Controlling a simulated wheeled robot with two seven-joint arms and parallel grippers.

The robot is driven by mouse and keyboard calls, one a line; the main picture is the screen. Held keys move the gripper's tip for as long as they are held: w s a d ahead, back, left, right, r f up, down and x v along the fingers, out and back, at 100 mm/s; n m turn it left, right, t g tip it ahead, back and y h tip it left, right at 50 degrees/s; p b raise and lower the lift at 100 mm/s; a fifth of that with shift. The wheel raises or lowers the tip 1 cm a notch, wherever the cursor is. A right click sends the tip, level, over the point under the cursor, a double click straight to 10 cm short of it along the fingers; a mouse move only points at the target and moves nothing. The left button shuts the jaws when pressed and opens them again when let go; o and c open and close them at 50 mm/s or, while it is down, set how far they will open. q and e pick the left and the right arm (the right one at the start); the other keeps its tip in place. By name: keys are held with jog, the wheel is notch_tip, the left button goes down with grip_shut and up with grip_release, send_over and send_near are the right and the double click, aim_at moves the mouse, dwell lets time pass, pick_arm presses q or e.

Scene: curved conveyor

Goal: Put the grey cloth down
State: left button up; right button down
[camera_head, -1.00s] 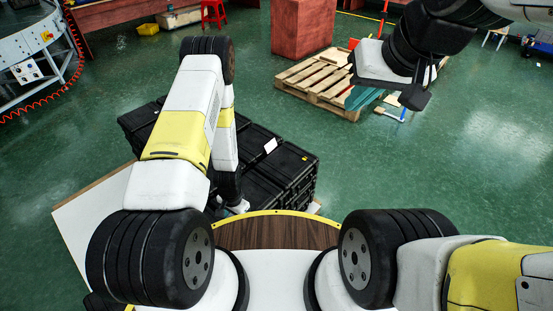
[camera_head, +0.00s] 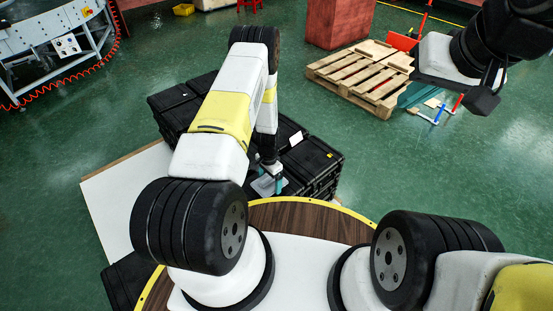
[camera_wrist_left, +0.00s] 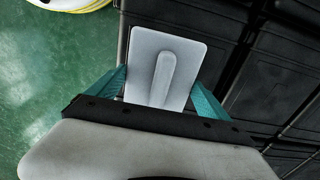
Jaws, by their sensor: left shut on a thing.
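My left gripper (camera_head: 267,184) has teal fingers and hangs by the near side of the black crates, close to the wooden-topped front of my base. It is shut on the grey cloth (camera_head: 261,187), a small pale patch in the head view. In the left wrist view the cloth (camera_wrist_left: 178,50) looks like a flat, pale grey rounded rectangle with a raised ridge down its middle. It lies between the teal fingers of the left gripper (camera_wrist_left: 161,90). Whether the cloth touches anything below is unclear. My right gripper (camera_head: 482,98) is at the upper right; its fingers cannot be made out.
Stacked black crates (camera_head: 312,160) stand beyond and beside the left gripper. A white board (camera_head: 125,200) lies at the left. A wooden pallet (camera_head: 350,75) and a red box (camera_head: 338,22) stand further back. Green floor (camera_head: 230,15) is open around them.

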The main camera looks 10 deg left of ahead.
aim_at(269, 184)
pick_arm(q)
jog(key=shift+w+a+f, duration=0.1)
jog(key=shift+w+f, duration=0.2)
jog(key=shift+f, duration=0.6)
jog(key=shift+w+f, duration=0.25)
jog(key=shift+f, duration=0.65)
jog(key=o, duration=1.1)
jog(key=shift+f, duration=0.1)
jog(key=shift+c, duration=0.2)
